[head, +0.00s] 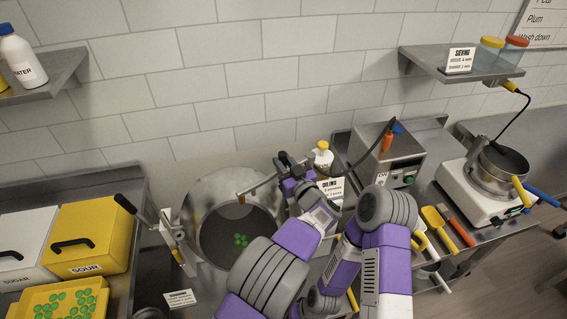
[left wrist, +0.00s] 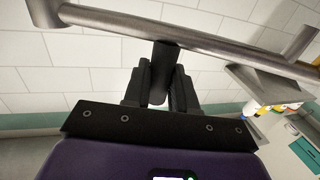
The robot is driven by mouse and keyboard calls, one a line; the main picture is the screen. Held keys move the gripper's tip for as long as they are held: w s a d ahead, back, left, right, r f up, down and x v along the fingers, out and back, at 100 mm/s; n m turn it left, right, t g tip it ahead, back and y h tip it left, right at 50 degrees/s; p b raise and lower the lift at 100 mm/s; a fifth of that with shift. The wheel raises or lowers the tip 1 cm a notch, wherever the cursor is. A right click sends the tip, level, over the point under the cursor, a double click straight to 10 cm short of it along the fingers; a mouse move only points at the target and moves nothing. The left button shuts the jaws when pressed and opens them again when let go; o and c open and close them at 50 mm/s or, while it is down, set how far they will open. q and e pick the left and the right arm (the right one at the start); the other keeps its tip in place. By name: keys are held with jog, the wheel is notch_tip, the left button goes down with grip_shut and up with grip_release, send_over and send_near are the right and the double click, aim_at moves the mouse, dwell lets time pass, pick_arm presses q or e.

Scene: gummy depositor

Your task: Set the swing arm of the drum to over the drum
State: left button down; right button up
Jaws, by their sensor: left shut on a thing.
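The drum (head: 190,205) is a round grey metal vessel with its dark mouth facing up and toward me; some green gummies (head: 240,240) lie inside. The swing arm (head: 262,187) is a metal bar whose visible end is above the drum's upper right rim. My left gripper (head: 288,170) is at the drum's upper right. In the left wrist view the swing arm (left wrist: 215,42) crosses above the fingers, and my left gripper (left wrist: 163,85) is shut on its dark handle (left wrist: 161,72). The swing arm's pivot is hidden. My right gripper does not show.
A yellow SOUR bin (head: 92,232) and a tray of green gummies (head: 35,303) stand at the left. A lever with a black grip (head: 125,204) rises left of the drum. A grey control box (head: 388,158), a white bottle (head: 322,158) and a pot (head: 495,172) stand at the right.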

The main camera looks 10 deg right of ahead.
pick_arm(q)
jog(key=shift+d+r, duration=0.2)
jog(key=shift+r, duration=0.05)
dwell(0.3)
jog(key=c, duration=1)
grip_release()
jog(key=shift+d, duration=0.1)
jog(key=shift+o, duration=0.2)
jog(key=shift+f, duration=0.15)
notch_tip(320, 180, up, 10)
jog(key=shift+f, duration=0.1)
